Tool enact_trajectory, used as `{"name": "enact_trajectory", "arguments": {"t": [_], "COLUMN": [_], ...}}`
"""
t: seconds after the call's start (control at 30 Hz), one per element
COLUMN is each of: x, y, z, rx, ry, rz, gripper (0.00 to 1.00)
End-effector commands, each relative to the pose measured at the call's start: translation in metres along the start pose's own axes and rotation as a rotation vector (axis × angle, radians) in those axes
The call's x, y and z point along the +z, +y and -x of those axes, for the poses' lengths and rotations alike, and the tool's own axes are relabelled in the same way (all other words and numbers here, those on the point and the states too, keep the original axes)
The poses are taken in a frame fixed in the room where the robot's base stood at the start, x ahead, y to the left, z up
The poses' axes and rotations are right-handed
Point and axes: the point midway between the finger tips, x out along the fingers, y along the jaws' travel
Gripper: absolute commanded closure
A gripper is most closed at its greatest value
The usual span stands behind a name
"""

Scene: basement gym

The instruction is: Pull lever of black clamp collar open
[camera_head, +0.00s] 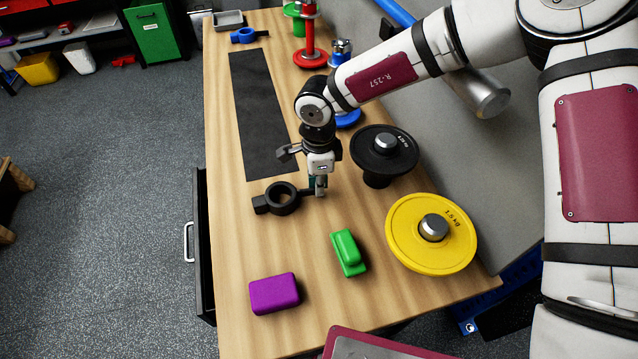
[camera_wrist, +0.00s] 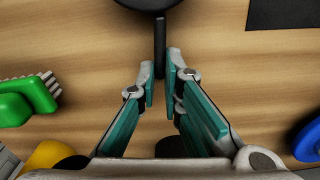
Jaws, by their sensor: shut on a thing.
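The black clamp collar (camera_head: 283,197) lies flat on the wooden table (camera_head: 230,240), its ring hole facing up. A dark block sticks out on its left and its thin lever (camera_wrist: 160,45) on its right. In the wrist view the collar's edge (camera_wrist: 148,4) shows at the top, with the lever running down between my fingertips. My gripper (camera_head: 318,188) points down at the lever's outer end, right of the ring. Its teal-padded fingers (camera_wrist: 160,82) are closed around the lever. The collar's far side is cut off in the wrist view.
A green brush (camera_head: 347,252) and a purple block (camera_head: 274,294) lie nearer the front. A yellow weight plate (camera_head: 405,255) and a black one (camera_head: 367,140) stand to the right. A black mat (camera_head: 262,110) lies behind the collar. An open drawer (camera_head: 203,250) juts out left.

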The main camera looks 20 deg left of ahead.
Motion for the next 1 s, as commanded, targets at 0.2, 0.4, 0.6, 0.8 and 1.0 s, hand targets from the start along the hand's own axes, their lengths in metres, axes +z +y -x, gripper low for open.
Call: {"name": "enact_trajectory", "arguments": {"t": [0.2, 0.4, 0.6, 0.8, 1.0], "x": [0.000, 0.000, 0.000, -0.001, -0.001], "y": [0.000, 0.000, 0.000, -0.001, -0.001], "z": [0.000, 0.000, 0.002, 0.024, 0.066], "rx": [0.001, 0.000, 0.000, -0.003, -0.004], "ry": [0.000, 0.000, 0.000, 0.001, 0.000], "rz": [-0.001, -0.001, -0.001, -0.003, -0.003], "gripper": [0.85, 0.72, 0.72, 0.72, 0.72]}}
